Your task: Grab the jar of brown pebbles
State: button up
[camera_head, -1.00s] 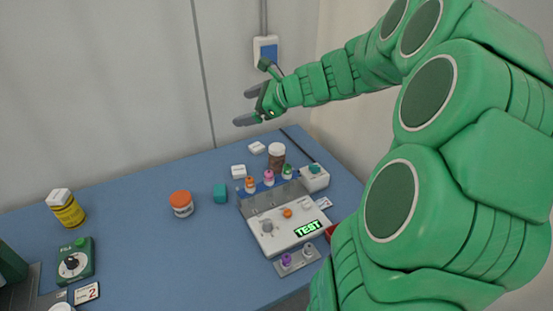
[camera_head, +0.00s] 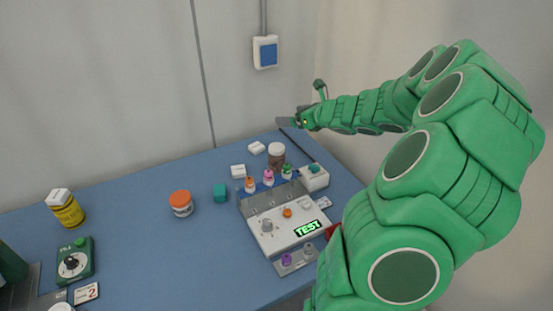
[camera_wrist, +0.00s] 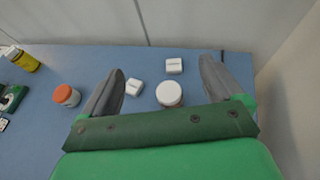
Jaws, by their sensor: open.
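The jar of brown pebbles (camera_head: 276,157) stands upright at the back of the blue table, brown with a white lid. In the wrist view the lid of the jar (camera_wrist: 169,94) shows from above, between my two fingers and nearer the palm than the fingertips. My gripper (camera_head: 284,122) is open and empty. In the head view it appears above and slightly right of the jar, with clear space between them. In the wrist view my gripper (camera_wrist: 162,68) has its fingers spread wide on either side of the lid.
Two small white boxes (camera_head: 238,171) (camera_head: 257,148) lie left of the jar. An orange-lidded jar (camera_head: 181,204) and teal block (camera_head: 219,193) stand left. The wall is close behind.

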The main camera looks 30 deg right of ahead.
send_near(282, 150)
jog(key=x, duration=0.5)
jog(key=shift+x, duration=3.25)
jog(key=shift+w+a+f, duration=0.2)
jog(key=shift+w+f, duration=0.15)
jog(key=shift+w, duration=0.25)
jog(key=c, duration=1.4)
